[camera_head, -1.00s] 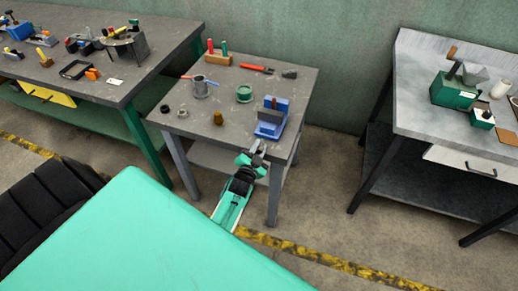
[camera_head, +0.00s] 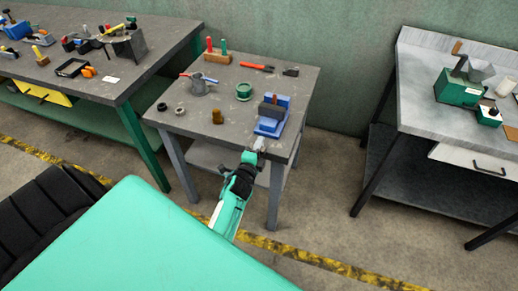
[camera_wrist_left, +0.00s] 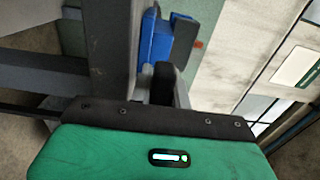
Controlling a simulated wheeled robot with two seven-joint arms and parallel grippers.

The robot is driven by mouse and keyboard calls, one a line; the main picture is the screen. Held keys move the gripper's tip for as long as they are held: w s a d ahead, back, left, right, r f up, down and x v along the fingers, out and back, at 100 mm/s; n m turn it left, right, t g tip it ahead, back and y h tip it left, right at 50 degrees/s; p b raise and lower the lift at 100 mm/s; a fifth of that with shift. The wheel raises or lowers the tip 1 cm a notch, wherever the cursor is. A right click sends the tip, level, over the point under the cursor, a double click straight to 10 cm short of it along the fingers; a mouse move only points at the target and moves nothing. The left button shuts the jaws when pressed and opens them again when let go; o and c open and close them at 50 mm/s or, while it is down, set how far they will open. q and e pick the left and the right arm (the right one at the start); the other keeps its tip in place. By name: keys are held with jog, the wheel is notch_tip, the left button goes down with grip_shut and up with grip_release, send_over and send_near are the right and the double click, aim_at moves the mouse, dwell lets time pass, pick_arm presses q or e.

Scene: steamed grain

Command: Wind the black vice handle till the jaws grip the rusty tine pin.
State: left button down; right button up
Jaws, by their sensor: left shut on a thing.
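The blue vice (camera_head: 271,126) stands at the front right of the middle table, with a dark block at its jaws. It also shows in the left wrist view (camera_wrist_left: 157,42). My left gripper (camera_head: 259,146) is at the vice's near end, at the table's front edge. In the left wrist view, its fingers (camera_wrist_left: 164,88) are shut around a black piece, which looks like the black vice handle (camera_wrist_left: 163,78). The rusty tine pin cannot be made out with certainty; how close the jaws are to it is not clear. My right gripper is not in view.
A workbench (camera_head: 150,75) stands left, a grey bench (camera_head: 425,108) right. Floor between is clear.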

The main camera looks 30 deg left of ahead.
pick_arm(q)
jog(key=m+b, duration=0.1)
jog(key=m, duration=0.1)
jog(key=m+b, duration=0.1)
jog(key=shift+f+m, duration=0.3)
jog(key=shift+m, duration=0.1)
jog(key=m+b, duration=0.1)
jog(key=m, duration=0.2)
jog(key=shift+r+m+b, duration=0.1)
jog(key=shift+m+b, duration=0.2)
jog(key=shift+b, duration=0.05)
jog(key=shift+m, duration=0.5)
jog(key=shift+m+b, duration=0.45)
jog(key=shift+m, duration=1.35)
jog(key=shift+r+m, duration=0.1)
jog(key=shift+m, duration=1.7)
jog(key=m+p, duration=0.1)
jog(key=m, duration=0.1)
jog(key=shift+r+m, duration=0.1)
jog(key=shift+m, duration=0.5)
jog(key=shift+m+p, duration=0.5)
jog(key=shift+m, duration=0.7)
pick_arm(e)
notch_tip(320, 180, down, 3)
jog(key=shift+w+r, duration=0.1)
